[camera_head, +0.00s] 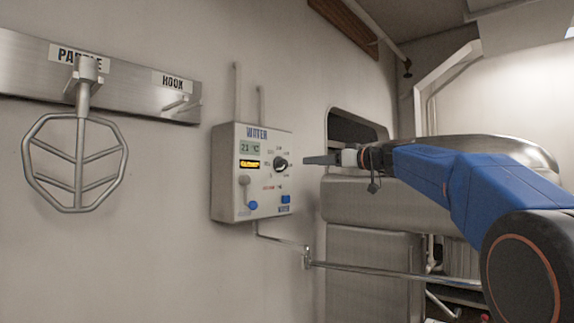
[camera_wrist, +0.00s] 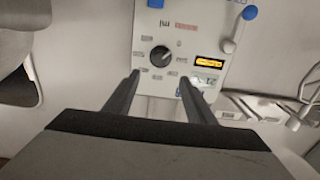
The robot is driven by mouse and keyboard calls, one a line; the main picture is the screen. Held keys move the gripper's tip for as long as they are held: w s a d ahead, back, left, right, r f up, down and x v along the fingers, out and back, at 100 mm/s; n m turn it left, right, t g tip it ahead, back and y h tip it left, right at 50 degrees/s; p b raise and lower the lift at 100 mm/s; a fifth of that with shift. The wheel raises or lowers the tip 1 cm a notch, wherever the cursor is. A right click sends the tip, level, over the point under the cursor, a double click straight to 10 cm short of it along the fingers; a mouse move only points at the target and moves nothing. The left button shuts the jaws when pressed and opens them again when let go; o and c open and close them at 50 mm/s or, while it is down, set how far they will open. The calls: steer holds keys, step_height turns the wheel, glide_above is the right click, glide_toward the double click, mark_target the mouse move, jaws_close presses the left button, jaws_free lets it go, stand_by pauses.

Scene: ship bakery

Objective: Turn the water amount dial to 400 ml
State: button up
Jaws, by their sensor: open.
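The water box (camera_head: 236,205) is a pale wall unit with a "WATER" label, a display reading 21 °C and an amber display below it. Its black dial (camera_head: 281,164) sits at the right of its front face, ringed by small marks too small to read. The dial also shows in the wrist view (camera_wrist: 160,53), upside down, with a light pointer line. My gripper (camera_head: 308,160) is to the right of the dial, pointing at it. In the wrist view its two fingers (camera_wrist: 160,80) are apart with nothing between them, and the dial lies just beyond their tips.
A lever with a blue knob (camera_head: 253,205) and a blue button (camera_head: 286,199) are on the box's lower face. A metal pipe (camera_head: 390,274) runs right below it. A paddle (camera_head: 76,165) hangs from a wall rail at left.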

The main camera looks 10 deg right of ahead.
mark_target(285, 163)
steer(key=x, duration=1.3)
steer(key=shift+a, duration=0.1)
steer(key=c, duration=1)
